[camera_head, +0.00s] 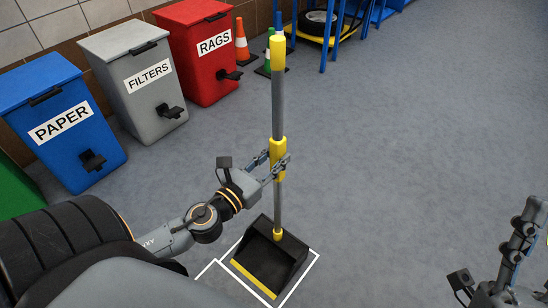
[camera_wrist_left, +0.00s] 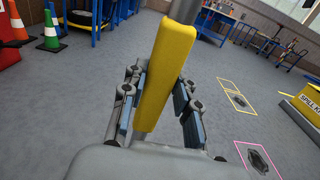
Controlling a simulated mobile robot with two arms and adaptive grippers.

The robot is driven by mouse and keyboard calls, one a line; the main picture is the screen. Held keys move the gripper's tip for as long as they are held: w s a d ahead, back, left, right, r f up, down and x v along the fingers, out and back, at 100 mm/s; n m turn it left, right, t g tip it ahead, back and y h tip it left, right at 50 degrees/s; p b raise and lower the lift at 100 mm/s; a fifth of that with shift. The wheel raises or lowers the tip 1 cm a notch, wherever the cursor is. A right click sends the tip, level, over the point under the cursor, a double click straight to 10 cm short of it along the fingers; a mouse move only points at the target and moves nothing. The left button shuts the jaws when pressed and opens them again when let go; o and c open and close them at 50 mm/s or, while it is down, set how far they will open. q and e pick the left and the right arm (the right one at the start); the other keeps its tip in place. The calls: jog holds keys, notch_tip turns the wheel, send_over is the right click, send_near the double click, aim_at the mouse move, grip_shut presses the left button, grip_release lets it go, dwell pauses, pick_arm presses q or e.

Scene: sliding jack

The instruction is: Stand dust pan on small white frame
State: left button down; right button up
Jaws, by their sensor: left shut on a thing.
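The long-handled dust pan (camera_head: 266,264) is black with a yellow front lip, a grey pole and yellow sleeves. It stands nearly upright, its pan over the floor inside the small white frame (camera_head: 302,274). I cannot tell whether the pan touches the floor. My left gripper (camera_head: 277,164) is shut on the pole's middle yellow sleeve, which fills the left wrist view (camera_wrist_left: 168,70) between the fingers. My right gripper (camera_head: 498,272) is at the lower right, away from the dust pan; its finger opening is unclear.
Blue paper (camera_head: 62,120), grey filters (camera_head: 140,82) and red rags (camera_head: 205,52) bins stand along the left wall. Traffic cones (camera_head: 242,44) and a blue rack (camera_head: 325,35) are behind. The floor to the right is clear.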

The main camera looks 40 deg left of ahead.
pick_arm(q)
jog(key=c, duration=0.9)
grip_release()
jog(key=shift+c, duration=0.2)
jog(key=shift+f, duration=0.1)
jog(key=shift+s, duration=0.1)
jog(key=s, duration=0.3)
jog(key=shift+s+a, duration=0.15)
jog(key=shift+s, duration=0.35)
jog(key=s, duration=0.7)
jog(key=shift+s+a, duration=0.35)
jog(key=shift+s, duration=0.05)
